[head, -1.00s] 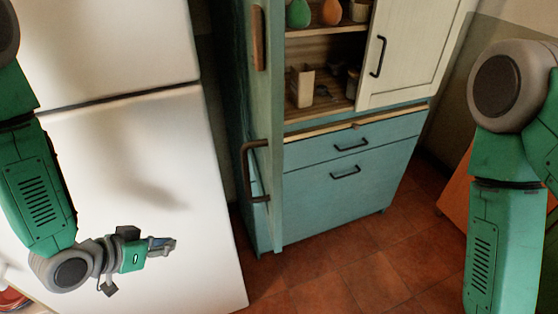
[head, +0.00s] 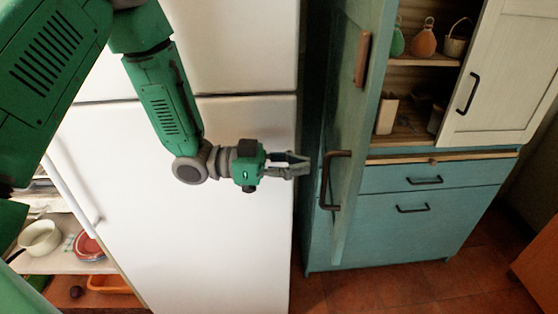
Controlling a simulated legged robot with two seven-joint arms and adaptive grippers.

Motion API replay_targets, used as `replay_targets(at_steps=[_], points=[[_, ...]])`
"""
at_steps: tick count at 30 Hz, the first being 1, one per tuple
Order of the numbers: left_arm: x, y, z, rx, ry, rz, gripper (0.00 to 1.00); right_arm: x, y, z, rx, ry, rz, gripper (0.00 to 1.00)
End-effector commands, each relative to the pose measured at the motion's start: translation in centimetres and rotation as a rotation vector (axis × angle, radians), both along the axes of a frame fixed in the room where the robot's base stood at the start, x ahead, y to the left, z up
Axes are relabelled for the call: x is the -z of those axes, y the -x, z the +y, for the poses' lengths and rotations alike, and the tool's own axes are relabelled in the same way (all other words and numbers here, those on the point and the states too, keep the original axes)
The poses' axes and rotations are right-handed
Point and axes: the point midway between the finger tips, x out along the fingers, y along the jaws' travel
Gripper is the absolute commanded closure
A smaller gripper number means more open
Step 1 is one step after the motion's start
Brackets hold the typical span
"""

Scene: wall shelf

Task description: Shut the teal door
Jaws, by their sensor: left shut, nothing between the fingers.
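The teal door (head: 350,150) of the cabinet stands open, swung out toward me and seen nearly edge-on. It has a dark bar handle (head: 328,181) low on its left face and a wooden grip (head: 362,60) higher up. The teal cabinet (head: 420,225) behind it shows its open shelves on the right of the door. My left gripper (head: 304,166) is shut and empty, just left of the dark handle in the picture, with a small gap between them. My right gripper is out of view.
A white fridge (head: 220,240) stands left of the cabinet, behind my left arm. A cream sliding door (head: 505,75) covers the right part of the shelves. A low shelf with a white pot (head: 40,238) and an orange tray (head: 108,284) is at lower left. The tiled floor (head: 400,290) is clear.

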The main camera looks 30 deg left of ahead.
Motion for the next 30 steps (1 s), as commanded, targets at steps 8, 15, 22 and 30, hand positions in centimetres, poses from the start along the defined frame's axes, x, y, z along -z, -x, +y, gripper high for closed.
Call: replay_targets(at_steps=[8, 15, 22, 30], points=[[0.0, -2.1, -4.2, 0.001, 0.002, 0.001, 1.0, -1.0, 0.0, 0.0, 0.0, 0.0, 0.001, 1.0], [0.1, -2.9, -5.7, -0.001, 0.001, 0.002, 1.0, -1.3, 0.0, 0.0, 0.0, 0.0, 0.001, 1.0], [0.1, -2.9, -6.0, -0.001, 0.0, 0.001, 1.0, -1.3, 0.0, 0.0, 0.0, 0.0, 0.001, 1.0], [0.2, -3.1, -6.4, -0.015, 0.002, 0.001, 1.0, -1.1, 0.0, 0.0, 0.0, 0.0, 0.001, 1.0]])
